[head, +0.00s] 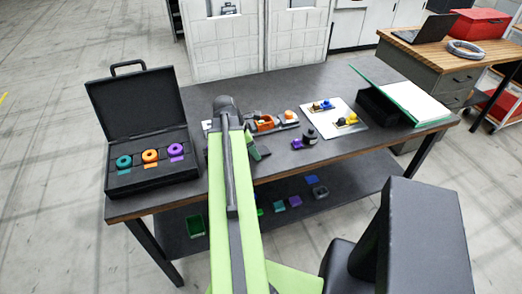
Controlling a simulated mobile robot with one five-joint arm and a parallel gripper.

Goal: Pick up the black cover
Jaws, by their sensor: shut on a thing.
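My arm reaches up from the bottom over the table, and its end is over the middle of the table. My gripper (254,150) shows only in part, as a dark wedge with green beside the arm; the arm hides the rest. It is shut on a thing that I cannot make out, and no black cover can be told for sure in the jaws. A small black piece with a purple part (309,136) stands on the table to the right, apart from my gripper.
An open black case (151,183) with teal, orange and purple rings stands at the left. Behind the gripper lies a tray with orange parts (265,124). A white board (332,130) holds small blue and yellow parts. A green-edged panel (410,103) leans at the right. Small bins stand on the lower shelf (240,200).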

